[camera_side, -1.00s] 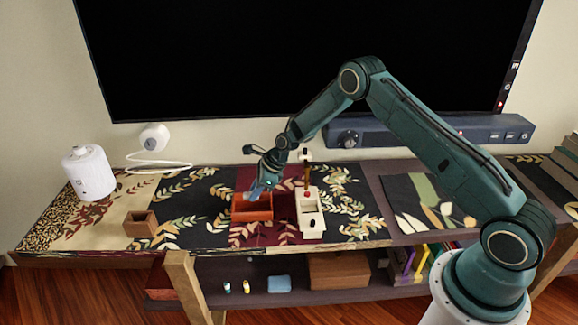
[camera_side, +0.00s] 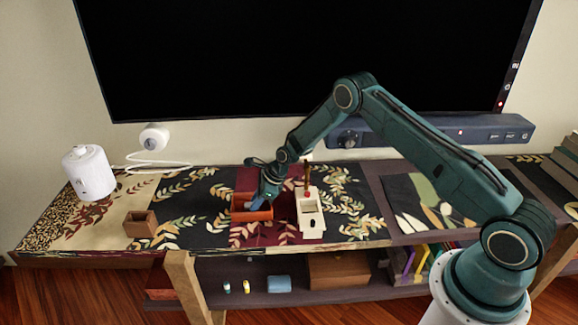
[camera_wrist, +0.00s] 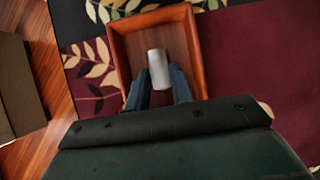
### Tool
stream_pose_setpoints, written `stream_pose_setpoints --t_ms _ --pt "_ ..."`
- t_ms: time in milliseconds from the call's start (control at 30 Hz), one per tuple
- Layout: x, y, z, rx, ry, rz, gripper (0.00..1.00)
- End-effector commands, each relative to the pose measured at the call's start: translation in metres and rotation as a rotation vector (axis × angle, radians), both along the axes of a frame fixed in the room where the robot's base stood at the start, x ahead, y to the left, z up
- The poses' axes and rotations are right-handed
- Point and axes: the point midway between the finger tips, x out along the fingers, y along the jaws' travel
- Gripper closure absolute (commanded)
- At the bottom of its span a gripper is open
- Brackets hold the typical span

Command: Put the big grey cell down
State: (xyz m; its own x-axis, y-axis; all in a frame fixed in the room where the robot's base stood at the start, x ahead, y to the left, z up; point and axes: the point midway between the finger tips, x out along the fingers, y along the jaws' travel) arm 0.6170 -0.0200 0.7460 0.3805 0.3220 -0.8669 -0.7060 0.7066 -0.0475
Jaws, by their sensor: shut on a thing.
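My gripper (camera_side: 259,203) points down into a reddish-orange wooden tray (camera_side: 262,216) on the dark red part of the patterned runner. In the wrist view my gripper (camera_wrist: 158,88) has its two blue fingers closed on the big grey cell (camera_wrist: 157,66), a short light-grey cylinder. The cell is inside the outline of the tray, whose rim (camera_wrist: 197,50) frames it. I cannot tell if the cell touches the tray floor. In the side view the cell is hidden by the gripper and tray wall.
A cream box (camera_side: 311,222) with a red knob stands close to the right of the tray. A small brown open box (camera_side: 140,224) and a white cylinder (camera_side: 88,172) stand to the left. A large black screen (camera_side: 300,60) rises behind.

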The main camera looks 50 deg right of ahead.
Motion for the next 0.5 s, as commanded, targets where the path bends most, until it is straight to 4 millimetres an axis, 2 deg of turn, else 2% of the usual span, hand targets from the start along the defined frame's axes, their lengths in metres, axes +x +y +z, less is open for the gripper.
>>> stream_pose_setpoints --t_ms 67,100,200,500 --pt "-0.0001 0.0001 -0.0022 0.000 0.000 0.000 1.00" --pt "-0.0002 0.0000 -0.0028 0.000 0.000 0.000 0.75" --pt "-0.0002 0.0001 -0.0025 0.000 0.000 0.000 0.55" --pt "-0.0001 0.0000 -0.0019 0.000 0.000 0.000 0.55"
